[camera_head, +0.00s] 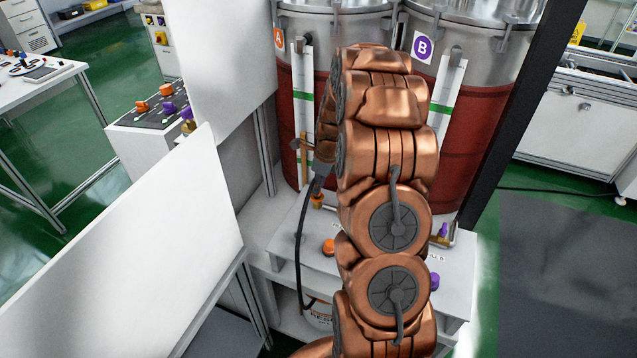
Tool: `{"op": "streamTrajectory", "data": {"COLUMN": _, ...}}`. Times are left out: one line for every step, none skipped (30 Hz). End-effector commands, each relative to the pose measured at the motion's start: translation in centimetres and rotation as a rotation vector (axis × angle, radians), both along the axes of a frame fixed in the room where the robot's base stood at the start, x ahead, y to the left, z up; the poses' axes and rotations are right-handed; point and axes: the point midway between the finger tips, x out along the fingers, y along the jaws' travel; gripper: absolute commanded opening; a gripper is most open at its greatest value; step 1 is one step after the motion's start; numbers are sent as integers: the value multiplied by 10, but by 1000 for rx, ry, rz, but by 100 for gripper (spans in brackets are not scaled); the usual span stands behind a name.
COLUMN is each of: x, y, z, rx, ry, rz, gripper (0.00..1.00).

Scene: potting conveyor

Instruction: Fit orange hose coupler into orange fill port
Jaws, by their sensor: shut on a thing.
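My gripper (323,170) is mostly hidden at the left side of my copper-coloured arm, in front of tank A. It is shut, and a black hose (299,240) runs from it down past the bench edge. The hose coupler in its grip is hidden or too small to make out. Just below the gripper, an orange and brass fitting (317,201) shows at the foot of tank A. An orange round piece (328,246) sits on the front of the white bench. I cannot tell which of these two is the fill port.
Tank A (290,120) and tank B (478,110) stand behind the bench (285,245). A purple fitting (443,232) and purple round piece (434,281) are on the right. White panels (130,240) close off the left. A side stand (150,120) holds orange and purple parts.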

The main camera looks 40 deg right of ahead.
Motion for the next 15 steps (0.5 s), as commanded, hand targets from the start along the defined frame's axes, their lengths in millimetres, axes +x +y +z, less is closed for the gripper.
{"op": "streamTrajectory", "data": {"x": 0, "y": 0, "z": -1, "rx": 0, "ry": 0, "rz": 0, "gripper": 0}}
{"op": "streamTrajectory", "data": {"x": 0, "y": 0, "z": -2, "rx": 0, "ry": 0, "rz": 0, "gripper": 0}}
{"op": "streamTrajectory", "data": {"x": 0, "y": 0, "z": -3, "rx": 0, "ry": 0, "rz": 0, "gripper": 0}}
{"op": "streamTrajectory", "data": {"x": 0, "y": 0, "z": -3, "rx": 1, "ry": 0, "rz": 0, "gripper": 0}}
{"op": "streamTrajectory", "data": {"x": 0, "y": 0, "z": -4, "rx": 0, "ry": 0, "rz": 0, "gripper": 0}}
{"op": "streamTrajectory", "data": {"x": 0, "y": 0, "z": -5, "rx": 0, "ry": 0, "rz": 0, "gripper": 0}}
{"op": "streamTrajectory", "data": {"x": 0, "y": 0, "z": -5, "rx": 1, "ry": 0, "rz": 0, "gripper": 0}}
{"op": "streamTrajectory", "data": {"x": 0, "y": 0, "z": -6, "rx": 0, "ry": 0, "rz": 0, "gripper": 0}}
{"op": "streamTrajectory", "data": {"x": 0, "y": 0, "z": -7, "rx": 0, "ry": 0, "rz": 0, "gripper": 0}}
{"op": "streamTrajectory", "data": {"x": 0, "y": 0, "z": -7, "rx": 0, "ry": 0, "rz": 0, "gripper": 0}}
{"op": "streamTrajectory", "data": {"x": 0, "y": 0, "z": -8, "rx": 0, "ry": 0, "rz": 0, "gripper": 0}}
{"op": "streamTrajectory", "data": {"x": 0, "y": 0, "z": -9, "rx": 0, "ry": 0, "rz": 0, "gripper": 0}}
{"op": "streamTrajectory", "data": {"x": 0, "y": 0, "z": -9, "rx": 1, "ry": 0, "rz": 0, "gripper": 0}}
{"op": "streamTrajectory", "data": {"x": 0, "y": 0, "z": -10, "rx": 1, "ry": 0, "rz": 0, "gripper": 0}}
{"op": "streamTrajectory", "data": {"x": 0, "y": 0, "z": -11, "rx": 1, "ry": 0, "rz": 0, "gripper": 0}}
